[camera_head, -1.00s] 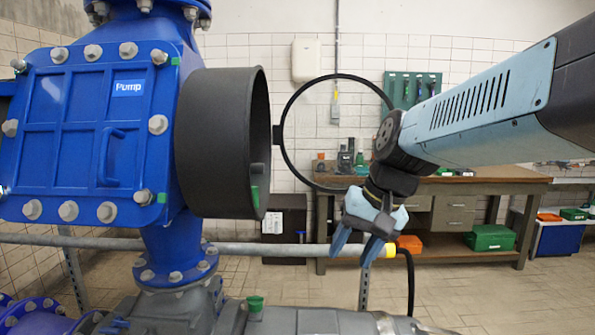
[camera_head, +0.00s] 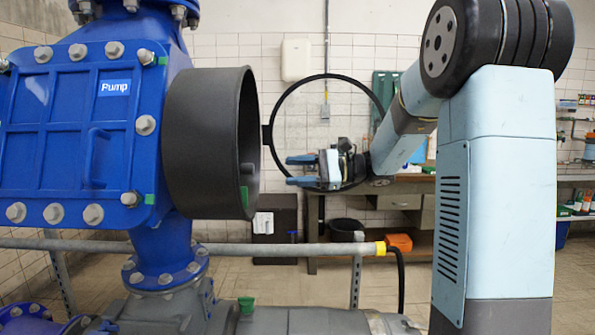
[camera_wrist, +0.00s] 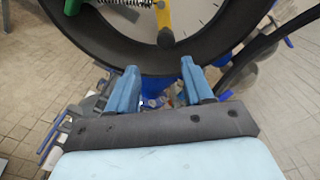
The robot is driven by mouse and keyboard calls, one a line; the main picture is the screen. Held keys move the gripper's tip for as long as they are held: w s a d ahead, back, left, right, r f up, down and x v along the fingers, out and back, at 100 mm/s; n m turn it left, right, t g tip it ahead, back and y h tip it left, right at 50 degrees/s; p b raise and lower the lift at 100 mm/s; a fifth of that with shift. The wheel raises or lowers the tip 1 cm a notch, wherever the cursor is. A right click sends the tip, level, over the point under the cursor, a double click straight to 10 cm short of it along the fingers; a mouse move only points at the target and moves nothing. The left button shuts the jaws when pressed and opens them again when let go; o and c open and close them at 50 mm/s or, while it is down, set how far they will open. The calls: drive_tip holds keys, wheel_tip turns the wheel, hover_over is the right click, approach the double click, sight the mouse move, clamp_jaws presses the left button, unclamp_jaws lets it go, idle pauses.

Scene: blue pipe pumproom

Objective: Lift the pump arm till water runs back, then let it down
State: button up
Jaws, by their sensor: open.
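The blue pump (camera_head: 75,130), labelled "Pump", fills the left of the head view. A black round housing (camera_head: 205,140) opens to the right from its side. In the wrist view, a yellow lever (camera_wrist: 165,18) with a round dark end hangs inside the black housing rim (camera_wrist: 110,52); it may be the pump arm. My gripper (camera_head: 290,170) is open and empty, pointing left at the housing from outside, with a gap between. In the wrist view the blue fingers (camera_wrist: 159,70) are spread below the rim, apart from the lever.
A thin black ring cover (camera_head: 280,105) is swung open beside the housing, close around my wrist in the picture. A coil spring (camera_wrist: 128,4) and a green part (camera_wrist: 72,6) sit near the lever. A grey rail (camera_head: 290,249) runs below. A workbench (camera_head: 400,190) stands behind.

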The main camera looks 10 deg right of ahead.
sight(248, 169)
drive_tip(key=shift+w+a+r, duration=0.1)
drive_tip(key=shift+w+a, duration=0.4)
drive_tip(key=shift+a, duration=1.55)
drive_tip(key=shift+w+a+f, duration=0.1)
drive_tip(key=shift+w+a, duration=0.45)
drive_tip(key=shift+a, duration=1.55)
drive_tip(key=shift+w+a+r, duration=0.1)
drive_tip(key=shift+w+a, duration=0.4)
drive_tip(key=shift+a, duration=1.55)
clamp_jaws()
